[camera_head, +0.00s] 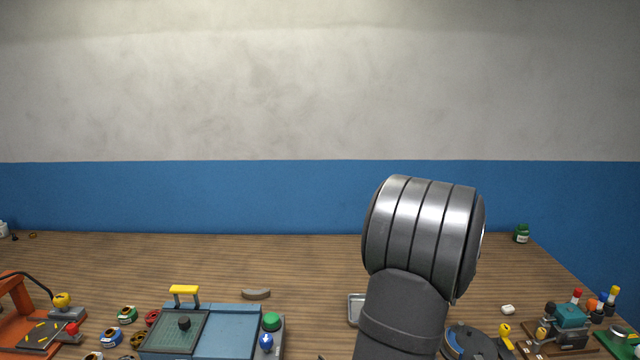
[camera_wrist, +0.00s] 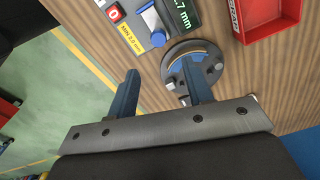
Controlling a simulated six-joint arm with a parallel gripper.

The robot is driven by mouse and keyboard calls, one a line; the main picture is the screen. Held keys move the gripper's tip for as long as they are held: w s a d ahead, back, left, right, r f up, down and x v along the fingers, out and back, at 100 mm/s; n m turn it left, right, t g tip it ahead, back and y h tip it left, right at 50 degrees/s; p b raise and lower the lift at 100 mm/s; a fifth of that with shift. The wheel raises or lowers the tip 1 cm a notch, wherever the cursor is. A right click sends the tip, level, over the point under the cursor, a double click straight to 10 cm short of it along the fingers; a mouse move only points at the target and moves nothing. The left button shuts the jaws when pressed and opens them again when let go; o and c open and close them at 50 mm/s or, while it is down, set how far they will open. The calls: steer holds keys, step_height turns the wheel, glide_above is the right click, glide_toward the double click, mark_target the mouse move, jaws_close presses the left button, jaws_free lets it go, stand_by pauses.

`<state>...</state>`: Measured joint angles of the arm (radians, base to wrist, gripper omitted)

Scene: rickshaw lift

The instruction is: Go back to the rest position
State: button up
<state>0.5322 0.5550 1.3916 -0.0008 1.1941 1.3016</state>
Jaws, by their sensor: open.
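My gripper (camera_wrist: 160,92) shows in the wrist view with two blue-grey fingers spread apart and nothing between them. It is above the edge of the wooden table (camera_wrist: 160,15), with the floor to its left. Beyond the right finger is a round grey fixture (camera_wrist: 207,57) with a curved scale and knobs; I cannot tell whether the finger touches it. In the head view my arm stands up right of the middle, and the gripper itself is out of sight.
In the wrist view a device with a green display (camera_wrist: 183,14) and a red tray (camera_wrist: 266,18) lie ahead. In the head view a blue device (camera_head: 230,328) stands front centre, an orange rig (camera_head: 22,325) left, a teal machine (camera_head: 566,315) right. The table's back is mostly clear.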

step_height(320, 180, down, 10)
steer(key=shift+r, duration=0.1)
steer(key=shift+a, duration=0.5)
steer(key=shift+d, duration=0.1)
